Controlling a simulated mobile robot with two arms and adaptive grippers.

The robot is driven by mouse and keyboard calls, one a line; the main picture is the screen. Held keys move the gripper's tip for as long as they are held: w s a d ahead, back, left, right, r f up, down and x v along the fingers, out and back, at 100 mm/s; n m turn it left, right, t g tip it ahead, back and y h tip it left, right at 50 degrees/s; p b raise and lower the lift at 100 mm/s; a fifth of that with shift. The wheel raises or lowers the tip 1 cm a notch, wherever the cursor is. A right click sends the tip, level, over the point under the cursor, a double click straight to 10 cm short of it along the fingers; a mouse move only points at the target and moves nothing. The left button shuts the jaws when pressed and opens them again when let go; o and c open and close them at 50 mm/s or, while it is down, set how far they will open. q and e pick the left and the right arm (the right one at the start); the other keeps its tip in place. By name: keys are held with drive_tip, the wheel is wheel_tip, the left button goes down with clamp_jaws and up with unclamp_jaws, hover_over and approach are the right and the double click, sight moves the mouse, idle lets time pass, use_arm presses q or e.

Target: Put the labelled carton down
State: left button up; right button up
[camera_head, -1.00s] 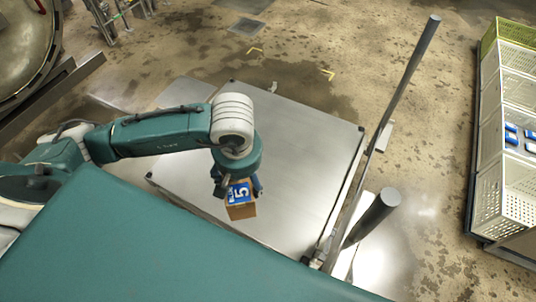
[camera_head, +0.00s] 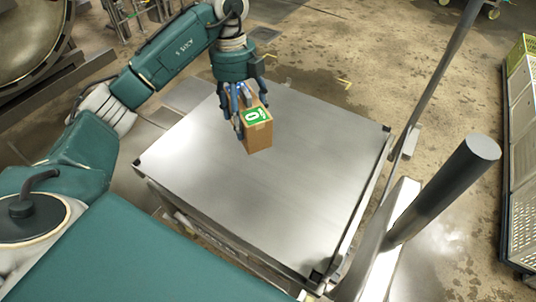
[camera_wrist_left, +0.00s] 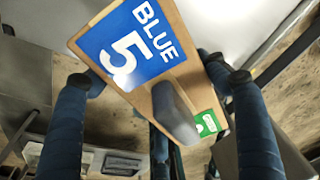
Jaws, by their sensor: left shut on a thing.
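The labelled carton (camera_head: 260,138) is a brown box with a green label bearing a white 0 toward the head camera. My left gripper (camera_head: 247,106) is shut on it, with its blue fingers around the upper and left part. The carton appears over the back middle of the metal table top (camera_head: 270,210); whether it touches the surface is unclear. In the left wrist view the carton (camera_wrist_left: 185,68) shows a large blue label reading BLUE 5 and part of a green label, with fingers on both sides. My right gripper is out of view.
A thick dark post (camera_head: 445,185) and a thin pole (camera_head: 440,80) stand at the table's right. White crates (camera_head: 523,150) stand at the far right edge. The table top around the carton is otherwise clear.

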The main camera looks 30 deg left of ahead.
use_arm(q)
drive_tip(key=n, duration=0.1)
drive_tip(key=n+b, duration=0.1)
drive_tip(key=n, duration=0.1)
drive_tip(key=w+n+b, duration=0.1)
drive_tip(key=n, duration=0.1)
drive_tip(key=shift+a+t, duration=0.3)
drive_tip(key=shift+t, duration=0.1)
drive_tip(key=shift+w+n, duration=0.1)
drive_tip(key=shift+n, duration=0.4)
drive_tip(key=shift+f+b, duration=0.3)
drive_tip(key=shift+f, duration=0.1)
wheel_tip(320, 180, down, 5)
drive_tip(key=shift+f+b, duration=0.1)
drive_tip(key=shift+b, duration=0.8)
drive_tip(key=shift+f+b, duration=1.3)
drive_tip(key=shift+f, duration=5.7)
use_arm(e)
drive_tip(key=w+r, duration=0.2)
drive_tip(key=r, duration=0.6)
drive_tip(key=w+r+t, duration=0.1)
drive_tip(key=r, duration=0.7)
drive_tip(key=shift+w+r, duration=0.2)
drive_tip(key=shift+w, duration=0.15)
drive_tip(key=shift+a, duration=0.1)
